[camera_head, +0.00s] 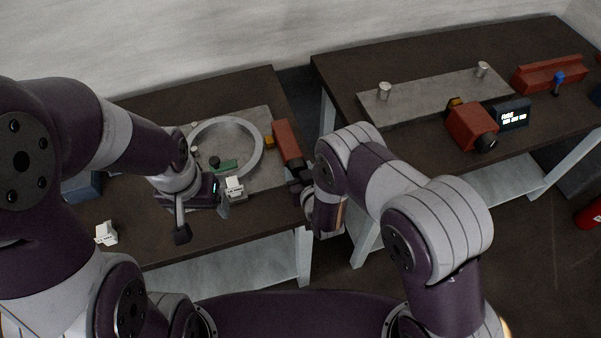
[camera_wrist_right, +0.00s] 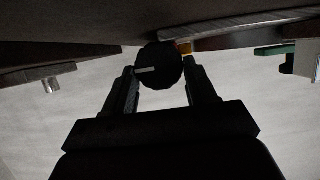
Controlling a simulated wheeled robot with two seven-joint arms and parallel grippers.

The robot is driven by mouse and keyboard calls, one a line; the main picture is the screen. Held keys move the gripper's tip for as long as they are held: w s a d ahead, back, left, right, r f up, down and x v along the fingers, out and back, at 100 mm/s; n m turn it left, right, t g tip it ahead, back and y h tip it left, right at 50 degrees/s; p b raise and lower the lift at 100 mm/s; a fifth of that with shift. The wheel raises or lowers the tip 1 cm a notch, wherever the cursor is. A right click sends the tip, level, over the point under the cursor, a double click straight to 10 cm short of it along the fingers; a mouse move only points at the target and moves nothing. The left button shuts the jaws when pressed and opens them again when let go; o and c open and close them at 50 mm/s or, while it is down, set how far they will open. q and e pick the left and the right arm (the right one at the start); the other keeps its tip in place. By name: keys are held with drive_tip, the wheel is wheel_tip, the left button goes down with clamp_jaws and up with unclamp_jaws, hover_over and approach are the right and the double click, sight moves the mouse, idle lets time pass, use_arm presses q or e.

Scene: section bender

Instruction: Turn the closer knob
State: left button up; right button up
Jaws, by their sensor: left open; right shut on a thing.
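The closer knob (camera_wrist_right: 160,66) is black and round with a pale mark on its face. It sits between the fingertips of my right gripper (camera_wrist_right: 162,80), which is shut on it in the right wrist view. In the head view the right gripper (camera_head: 298,182) is at the front end of a red block (camera_head: 288,142) on the left table, and it mostly hides the knob. My left gripper (camera_head: 203,218) is open and empty, low over the front of the left table, close to a small white labelled block (camera_head: 234,187).
A grey ring (camera_head: 257,160) lies on a metal plate on the left table. Another white block (camera_head: 106,234) is at the table's front left. The right table (camera_head: 345,72) holds another red block (camera_head: 471,127) with a dark knob (camera_head: 486,143) and a display box (camera_head: 512,115).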

drive_tip(key=shift+n, duration=0.3)
drive_tip(key=o, duration=1.1)
drive_tip(key=shift+c, duration=0.2)
drive_tip(key=shift+s, duration=0.1)
drive_tip(key=b+v, duration=0.1)
drive_tip(key=v, duration=1.1)
drive_tip(key=shift+s+a, duration=0.2)
drive_tip(key=shift+s, duration=0.15)
drive_tip(key=shift+r, duration=0.15)
